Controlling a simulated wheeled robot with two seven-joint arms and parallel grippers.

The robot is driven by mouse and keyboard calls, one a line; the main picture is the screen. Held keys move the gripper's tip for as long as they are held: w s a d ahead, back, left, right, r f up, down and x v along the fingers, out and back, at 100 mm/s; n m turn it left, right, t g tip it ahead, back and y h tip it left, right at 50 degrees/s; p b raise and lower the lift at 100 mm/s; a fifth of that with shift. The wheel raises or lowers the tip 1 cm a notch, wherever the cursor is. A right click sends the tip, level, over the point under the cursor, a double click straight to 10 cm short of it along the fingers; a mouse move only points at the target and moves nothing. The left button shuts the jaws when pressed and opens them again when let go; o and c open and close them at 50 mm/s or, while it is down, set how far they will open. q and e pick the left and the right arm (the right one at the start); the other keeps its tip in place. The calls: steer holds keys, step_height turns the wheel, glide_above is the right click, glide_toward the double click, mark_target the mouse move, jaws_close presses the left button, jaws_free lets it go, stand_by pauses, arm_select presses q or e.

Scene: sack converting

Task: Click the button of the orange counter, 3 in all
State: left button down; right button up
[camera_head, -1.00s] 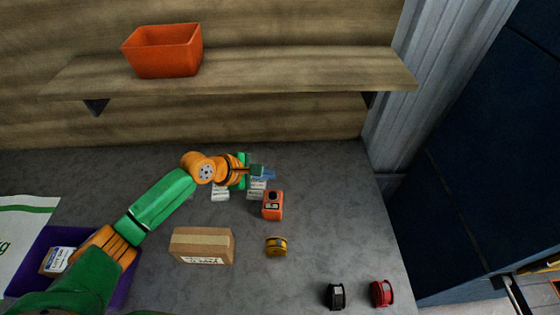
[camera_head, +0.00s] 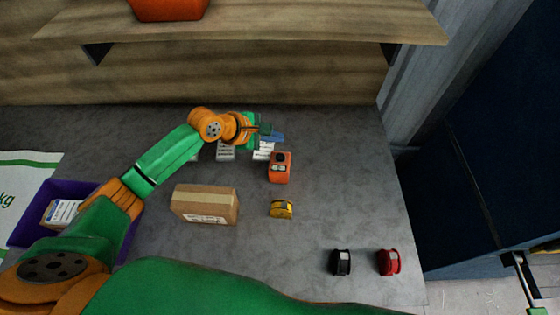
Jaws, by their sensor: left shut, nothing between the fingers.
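The orange counter (camera_head: 280,171) stands on the grey table, with a dark round button on its top and a small pale display on its front. My left gripper (camera_head: 274,136) is shut and empty. In the picture its fingertips are just above the counter, toward the wall side. A gap shows between the fingertips and the button, and I cannot tell their height over the table. My right gripper is not in view.
White-labelled packs (camera_head: 226,152) lie under my left gripper. A cardboard box (camera_head: 205,204), a yellow spool-like item (camera_head: 281,209), a black one (camera_head: 341,262) and a red one (camera_head: 389,262) are nearer. A purple bin (camera_head: 28,226) is left. A shelf (camera_head: 300,22) carries an orange container (camera_head: 168,8).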

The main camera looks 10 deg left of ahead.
mark_target(276, 158)
arm_select(q)
step_height(276, 158, down, 4)
steer(key=b, duration=0.3)
steer(key=shift+r+b, duration=0.15)
steer(key=shift+b, duration=0.2)
steer(key=shift+f, duration=0.9)
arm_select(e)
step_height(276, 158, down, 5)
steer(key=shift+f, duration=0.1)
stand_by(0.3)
arm_select(q)
steer(key=shift+f, duration=0.35)
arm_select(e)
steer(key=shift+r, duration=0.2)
